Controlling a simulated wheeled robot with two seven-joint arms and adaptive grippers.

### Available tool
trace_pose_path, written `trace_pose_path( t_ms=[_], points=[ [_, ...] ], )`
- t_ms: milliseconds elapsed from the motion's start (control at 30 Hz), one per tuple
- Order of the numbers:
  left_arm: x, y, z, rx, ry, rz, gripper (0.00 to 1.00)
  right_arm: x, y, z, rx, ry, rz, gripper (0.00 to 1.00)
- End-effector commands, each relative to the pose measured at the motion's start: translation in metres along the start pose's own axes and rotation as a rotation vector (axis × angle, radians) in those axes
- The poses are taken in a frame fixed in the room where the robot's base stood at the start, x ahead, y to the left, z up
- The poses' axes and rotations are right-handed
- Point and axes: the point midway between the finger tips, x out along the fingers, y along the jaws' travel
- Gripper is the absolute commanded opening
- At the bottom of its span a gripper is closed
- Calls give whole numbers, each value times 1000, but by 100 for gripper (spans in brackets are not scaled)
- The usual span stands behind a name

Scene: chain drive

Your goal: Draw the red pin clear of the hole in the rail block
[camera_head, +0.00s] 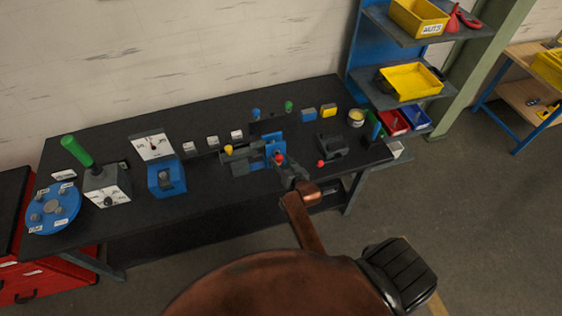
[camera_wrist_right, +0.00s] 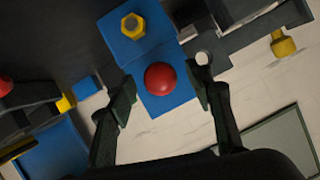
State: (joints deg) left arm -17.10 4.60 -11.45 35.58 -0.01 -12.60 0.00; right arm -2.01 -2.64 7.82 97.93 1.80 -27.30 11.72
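The red pin shows as a round red head (camera_head: 279,157) at the blue rail block (camera_head: 272,146) near the middle of the bench. In the right wrist view the red pin's head (camera_wrist_right: 160,77) stands over the blue block (camera_wrist_right: 152,48), which also carries a yellow hex piece (camera_wrist_right: 133,26). My right gripper (camera_wrist_right: 163,90) is open, with one finger on each side of the red head and a visible gap to it. In the head view my right gripper (camera_head: 286,166) is right at the pin. The pin's shaft and the hole are hidden. My left gripper is not in view.
A dark block (camera_head: 332,146) stands to the right, with another red knob (camera_head: 321,163) near it. A yellow knob (camera_head: 228,149) is to the left. Small blue and yellow blocks (camera_head: 328,110) sit behind. The bench's front strip (camera_head: 220,195) is clear.

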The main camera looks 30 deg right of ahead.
Motion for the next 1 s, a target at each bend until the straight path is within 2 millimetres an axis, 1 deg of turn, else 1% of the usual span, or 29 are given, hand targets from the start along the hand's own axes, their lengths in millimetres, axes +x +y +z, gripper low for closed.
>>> trace_pose_path(
  t_ms=[33, 67, 667, 867, 1000],
  points=[
    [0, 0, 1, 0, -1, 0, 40, 0, 0, 0, 0, 0, 0, 43],
    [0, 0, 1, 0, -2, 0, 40, 0, 0, 0, 0, 0, 0, 41],
    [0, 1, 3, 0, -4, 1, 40, 0, 0, 0, 0, 0, 0, 0],
    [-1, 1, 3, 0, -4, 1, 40, -1, 0, 0, 0, 0, 0, 0],
    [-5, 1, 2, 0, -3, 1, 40, -7, 0, 2, 0, -1, 1, 0]
  ],
)
